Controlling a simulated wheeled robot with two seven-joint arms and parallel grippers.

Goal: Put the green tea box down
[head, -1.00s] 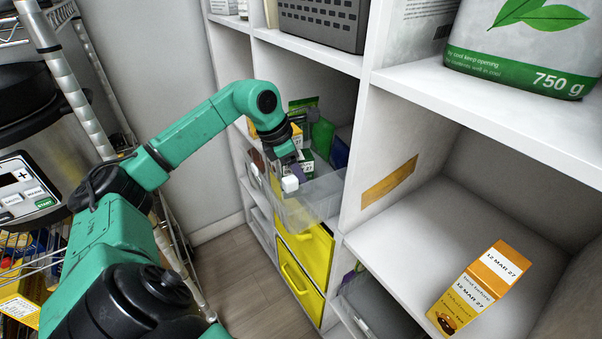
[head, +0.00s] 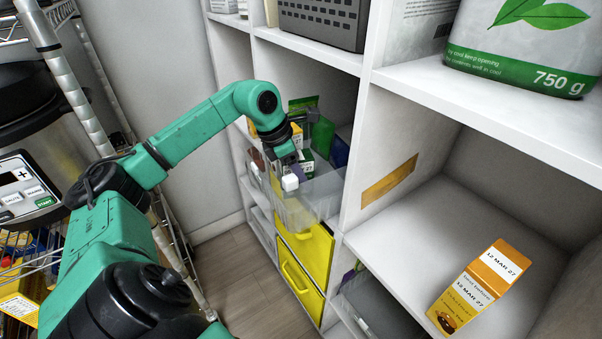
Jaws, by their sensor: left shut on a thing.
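My left gripper (head: 292,170) reaches into the clear plastic bin (head: 325,193) in the middle shelf cell. It is shut on a green and white box (head: 306,161), which looks like the green tea box. The gripper and other items hide most of this box. I cannot tell whether it touches the bin floor. My right gripper does not show.
Yellow boxes (head: 296,135), a green packet (head: 322,133) and a blue item (head: 339,153) crowd the bin. A yellow bin (head: 303,285) is below. An orange box (head: 480,288) lies in the right cell, which has free room. A wire rack (head: 52,50) stands at left.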

